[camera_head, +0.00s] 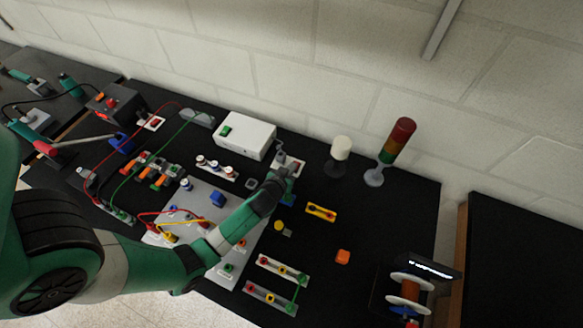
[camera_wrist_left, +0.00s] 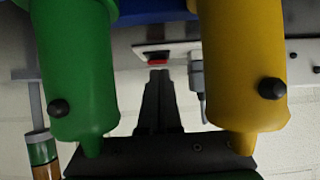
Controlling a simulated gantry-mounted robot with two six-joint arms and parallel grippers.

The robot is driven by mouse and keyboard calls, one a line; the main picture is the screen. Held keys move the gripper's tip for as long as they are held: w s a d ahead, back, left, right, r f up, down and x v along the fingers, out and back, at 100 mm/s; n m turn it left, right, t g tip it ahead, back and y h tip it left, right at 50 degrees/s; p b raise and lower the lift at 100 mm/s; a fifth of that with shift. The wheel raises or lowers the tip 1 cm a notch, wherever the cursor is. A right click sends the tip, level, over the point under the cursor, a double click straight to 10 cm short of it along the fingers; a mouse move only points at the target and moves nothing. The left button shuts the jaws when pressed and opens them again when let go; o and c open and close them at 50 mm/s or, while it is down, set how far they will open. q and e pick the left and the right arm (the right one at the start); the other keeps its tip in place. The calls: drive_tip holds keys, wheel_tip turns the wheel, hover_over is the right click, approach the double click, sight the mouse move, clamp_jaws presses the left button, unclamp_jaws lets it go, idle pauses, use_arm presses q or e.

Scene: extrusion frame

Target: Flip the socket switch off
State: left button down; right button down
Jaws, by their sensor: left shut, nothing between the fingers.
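The socket is a small white plate (camera_head: 291,162) on the black table, just right of the white box. My left gripper (camera_head: 284,174) reaches it from the front and partly covers it. In the left wrist view, the red switch (camera_wrist_left: 157,60) sits in a dark recess of the pale plate. My left gripper (camera_wrist_left: 159,72) is shut and empty, its tips right by the red switch; I cannot tell whether they touch it. The switch's tilt is not clear. My right gripper is out of view.
A white box (camera_head: 246,136) with a green button stands left of the socket. A white-topped lamp (camera_head: 341,148) and a stack light (camera_head: 398,140) stand to the right. Large green (camera_wrist_left: 75,70) and yellow (camera_wrist_left: 243,65) bodies fill the wrist view's sides.

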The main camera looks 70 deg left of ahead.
use_arm(q)
drive_tip(key=shift+s+d+f+b, duration=0.15)
drive_tip(key=shift+s+f+b, duration=0.05)
drive_tip(key=shift+f+b, duration=0.5)
drive_tip(key=shift+r+p, duration=0.8)
drive_tip(key=shift+r, duration=0.2)
